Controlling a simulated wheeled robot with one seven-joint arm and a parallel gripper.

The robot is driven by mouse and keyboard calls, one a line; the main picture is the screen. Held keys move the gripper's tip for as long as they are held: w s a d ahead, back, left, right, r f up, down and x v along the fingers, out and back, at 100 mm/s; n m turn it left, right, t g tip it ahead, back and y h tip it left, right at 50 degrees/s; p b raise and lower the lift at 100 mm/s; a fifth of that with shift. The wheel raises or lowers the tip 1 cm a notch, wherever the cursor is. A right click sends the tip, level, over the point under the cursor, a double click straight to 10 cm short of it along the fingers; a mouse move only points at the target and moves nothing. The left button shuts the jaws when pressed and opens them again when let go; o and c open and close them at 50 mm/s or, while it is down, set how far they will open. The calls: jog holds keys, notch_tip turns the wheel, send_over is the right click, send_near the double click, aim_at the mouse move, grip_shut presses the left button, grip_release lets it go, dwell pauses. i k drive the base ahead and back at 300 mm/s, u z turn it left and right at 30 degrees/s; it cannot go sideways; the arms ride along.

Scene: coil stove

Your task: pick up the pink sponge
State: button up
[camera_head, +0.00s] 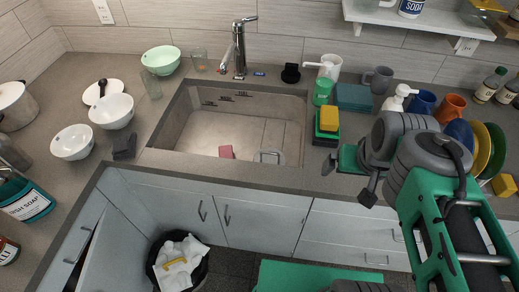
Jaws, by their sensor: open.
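The pink sponge (226,151) lies on the bottom of the sink (176,117), close to the front wall and left of a light, roundish item. It is small in view and its lower part seems partly cut off by the sink's front edge. My gripper (347,181) is open, over the counter's front edge to the right of the sink. Its two dark fingertips are apart with nothing between them. It is well to the right of the sponge and not touching it.
A faucet (239,52) stands behind the sink. A yellow sponge (329,118), a green cup (322,92), mugs and plates crowd the counter on the right. White bowls (111,111) stand on the left. A bin (180,262) is on the floor below.

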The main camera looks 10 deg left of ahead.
aim_at(226, 151)
jog(key=u, duration=0.55)
jog(key=k, duration=0.65)
jog(key=u, duration=1.2)
jog(key=i, duration=1.1)
jog(key=u, duration=0.45)
